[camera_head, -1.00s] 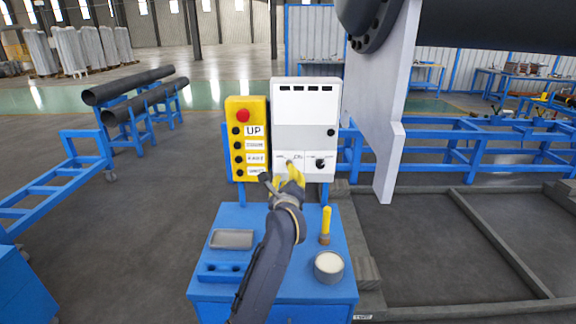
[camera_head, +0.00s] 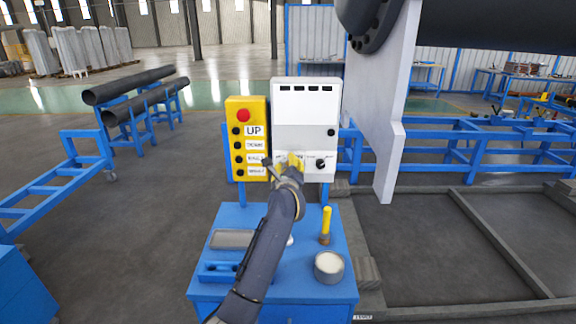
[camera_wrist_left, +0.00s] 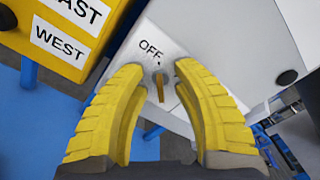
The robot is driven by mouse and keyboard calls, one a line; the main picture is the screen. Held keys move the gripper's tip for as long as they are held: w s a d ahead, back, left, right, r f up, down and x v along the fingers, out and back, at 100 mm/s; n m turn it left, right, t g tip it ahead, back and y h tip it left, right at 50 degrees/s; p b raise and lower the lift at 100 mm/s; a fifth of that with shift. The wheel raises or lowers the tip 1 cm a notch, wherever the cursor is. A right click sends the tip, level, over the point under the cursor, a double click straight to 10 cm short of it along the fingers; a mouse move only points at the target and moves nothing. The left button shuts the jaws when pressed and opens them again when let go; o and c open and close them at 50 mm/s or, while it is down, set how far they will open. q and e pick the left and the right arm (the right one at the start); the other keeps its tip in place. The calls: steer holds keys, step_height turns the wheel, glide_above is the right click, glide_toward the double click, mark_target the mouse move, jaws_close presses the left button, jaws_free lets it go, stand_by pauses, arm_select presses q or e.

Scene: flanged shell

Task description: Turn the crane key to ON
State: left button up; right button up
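The white control box (camera_head: 306,105) stands behind the blue cart, beside the yellow pendant. In the left wrist view the key (camera_wrist_left: 160,86) sticks out of the box's lower face, just below the label OFF (camera_wrist_left: 150,48). My left gripper (camera_head: 292,160) is at the lower left of the box face and hides the key in the head view. In the left wrist view its yellow fingers (camera_wrist_left: 163,80) are apart, one on each side of the key, with gaps between. A black knob (camera_head: 320,164) sits to the right. My right gripper is not in view.
The yellow pendant (camera_head: 246,112) with a red button and several labelled buttons stands close on the left. The blue cart (camera_head: 320,284) carries a grey tray, a brush with a yellow handle (camera_head: 326,222) and a round tin (camera_head: 329,265). A tall pale plate (camera_head: 392,130) rises at right.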

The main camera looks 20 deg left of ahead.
arm_select(q)
jaws_close()
